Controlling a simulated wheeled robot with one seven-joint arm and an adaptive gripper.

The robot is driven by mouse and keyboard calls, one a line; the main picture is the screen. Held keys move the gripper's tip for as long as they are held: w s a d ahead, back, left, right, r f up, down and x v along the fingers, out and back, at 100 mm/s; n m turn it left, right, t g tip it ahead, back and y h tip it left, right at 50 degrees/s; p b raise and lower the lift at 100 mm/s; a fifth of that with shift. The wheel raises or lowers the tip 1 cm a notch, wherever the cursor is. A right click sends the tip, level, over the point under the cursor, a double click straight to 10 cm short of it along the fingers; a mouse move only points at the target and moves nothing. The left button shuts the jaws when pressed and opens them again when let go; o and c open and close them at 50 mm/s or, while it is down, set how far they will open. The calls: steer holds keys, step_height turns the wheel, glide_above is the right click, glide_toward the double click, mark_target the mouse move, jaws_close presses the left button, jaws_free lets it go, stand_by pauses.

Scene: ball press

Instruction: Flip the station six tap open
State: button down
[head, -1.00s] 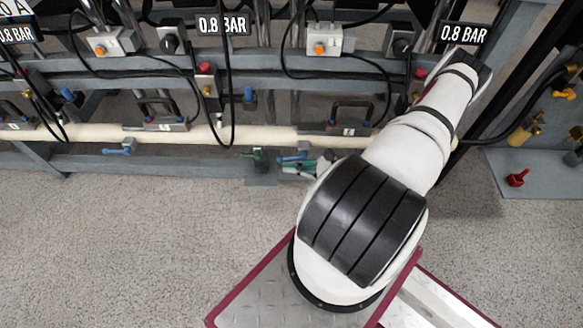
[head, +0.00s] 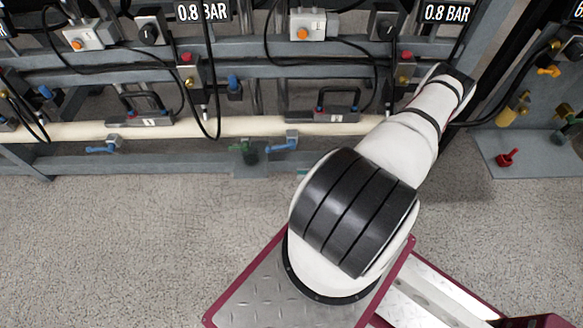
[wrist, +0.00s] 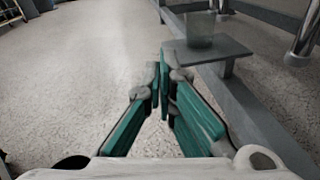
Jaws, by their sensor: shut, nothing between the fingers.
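Blue lever taps hang under the cream pipe in the head view, one at the left (head: 103,147) and one near the centre (head: 283,146). The centre one lies roughly sideways. The station numbers are too small to read, so I cannot tell which tap is station six's. My gripper (wrist: 160,85) has green fingers, brought together and empty, above the speckled floor in the wrist view. In the head view my arm hides nearly all of it. No tap shows clearly in the wrist view.
A grey frame beam (wrist: 255,115) runs along the right. The floor to the left is open. A red valve (head: 507,158) sits on a plate at the right.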

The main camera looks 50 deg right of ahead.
steer(key=shift+s+d+f, duration=0.3)
steer(key=shift+s, duration=0.2)
steer(key=shift+s+d+f, duration=0.25)
steer(key=shift+s+f, duration=0.05)
steer(key=shift+s, duration=0.15)
